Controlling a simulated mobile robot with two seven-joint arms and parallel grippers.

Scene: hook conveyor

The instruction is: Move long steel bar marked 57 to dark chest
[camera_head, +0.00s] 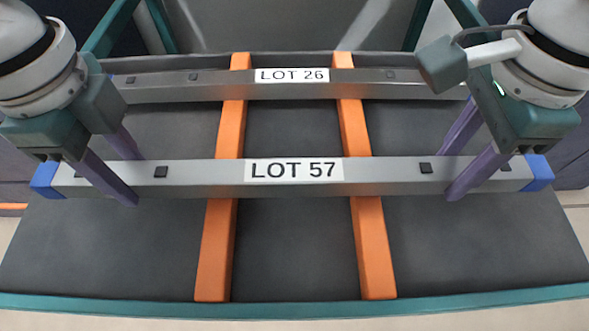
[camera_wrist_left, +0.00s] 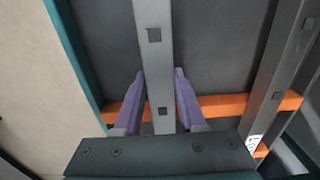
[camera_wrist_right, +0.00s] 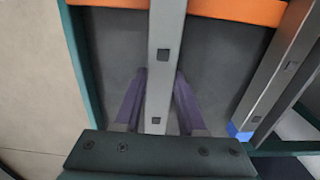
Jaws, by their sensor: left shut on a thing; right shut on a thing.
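The long steel bar marked LOT 57 (camera_head: 205,173) lies level across the head view, with blue end caps and small dark square pads. My left gripper (camera_head: 131,178) has its purple fingers on both sides of the bar near its left end and is shut on it. My right gripper (camera_head: 462,172) is shut on the bar near its right end. The bar also runs between the fingers in the left wrist view (camera_wrist_left: 154,70) and in the right wrist view (camera_wrist_right: 163,80). I cannot make out a dark chest.
A second steel bar marked LOT 26 (camera_head: 210,86) lies behind, parallel to the held bar. Two orange rails (camera_head: 215,250) (camera_head: 372,250) run front to back on a dark grey surface (camera_head: 290,250). A teal edge (camera_head: 290,307) borders the front.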

